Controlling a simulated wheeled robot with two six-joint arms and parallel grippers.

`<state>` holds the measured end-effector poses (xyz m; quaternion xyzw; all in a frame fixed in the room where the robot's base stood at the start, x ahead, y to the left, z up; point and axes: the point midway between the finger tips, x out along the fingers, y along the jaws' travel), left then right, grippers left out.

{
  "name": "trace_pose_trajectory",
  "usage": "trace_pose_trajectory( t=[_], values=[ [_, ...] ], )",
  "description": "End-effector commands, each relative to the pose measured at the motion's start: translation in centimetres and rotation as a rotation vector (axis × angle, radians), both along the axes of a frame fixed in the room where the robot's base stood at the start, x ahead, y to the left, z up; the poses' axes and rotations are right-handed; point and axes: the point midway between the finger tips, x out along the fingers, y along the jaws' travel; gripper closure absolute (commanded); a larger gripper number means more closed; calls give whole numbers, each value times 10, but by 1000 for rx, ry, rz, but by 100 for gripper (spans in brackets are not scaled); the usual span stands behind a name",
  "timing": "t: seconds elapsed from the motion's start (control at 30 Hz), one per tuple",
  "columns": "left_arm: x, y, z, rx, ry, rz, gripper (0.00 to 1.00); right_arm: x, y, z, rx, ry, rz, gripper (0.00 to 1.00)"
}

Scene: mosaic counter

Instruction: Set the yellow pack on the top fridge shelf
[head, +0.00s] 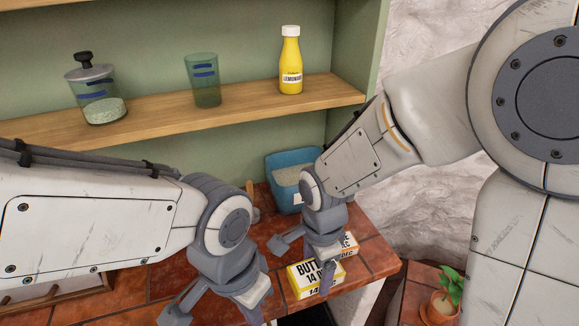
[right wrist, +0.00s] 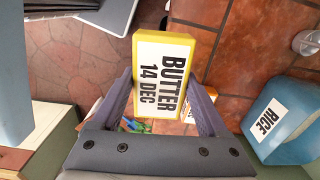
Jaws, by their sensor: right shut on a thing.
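The yellow pack (head: 312,277) is a butter box with yellow edges and a white label reading BUTTER 14 DEC. In the right wrist view the pack (right wrist: 163,72) sits between both fingers of my right gripper (right wrist: 161,100), which is shut on it. In the head view my right gripper (head: 307,262) is low over the tiled counter with the pack; whether the pack touches the counter I cannot tell. My left gripper (head: 213,308) is at the bottom, left of the pack, with its fingers apart and nothing seen between them. No fridge shelf is recognisable.
A second labelled pack (head: 349,243) shows partly behind my right gripper. A blue rice container (head: 285,190) stands at the back; its RICE label shows in the right wrist view (right wrist: 268,120). A wooden shelf (head: 155,118) holds a jar, a glass and a lemonade bottle (head: 290,65). A potted plant (head: 443,300) stands lower right.

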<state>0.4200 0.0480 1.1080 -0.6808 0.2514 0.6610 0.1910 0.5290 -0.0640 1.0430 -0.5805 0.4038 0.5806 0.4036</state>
Motion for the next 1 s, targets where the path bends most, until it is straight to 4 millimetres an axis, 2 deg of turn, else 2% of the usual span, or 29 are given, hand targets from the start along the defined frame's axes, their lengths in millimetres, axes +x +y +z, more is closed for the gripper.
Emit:
trace_pose_trajectory(
  t=[0.27, 0.6, 0.8, 1.0],
  values=[
    [0, 0, 0, 0, 0, 0, 100, 35, -27, -13, 0, 1, 328, 96],
    [0, 0, 0, 0, 0, 0, 100, 81, -82, -38, 1, 1, 878, 96],
    [0, 0, 0, 0, 0, 0, 100, 95, -108, -49, 1, 1, 1109, 96],
    [0, 0, 0, 0, 0, 0, 100, 100, -119, -53, 0, -1, 1208, 96]
  ],
)
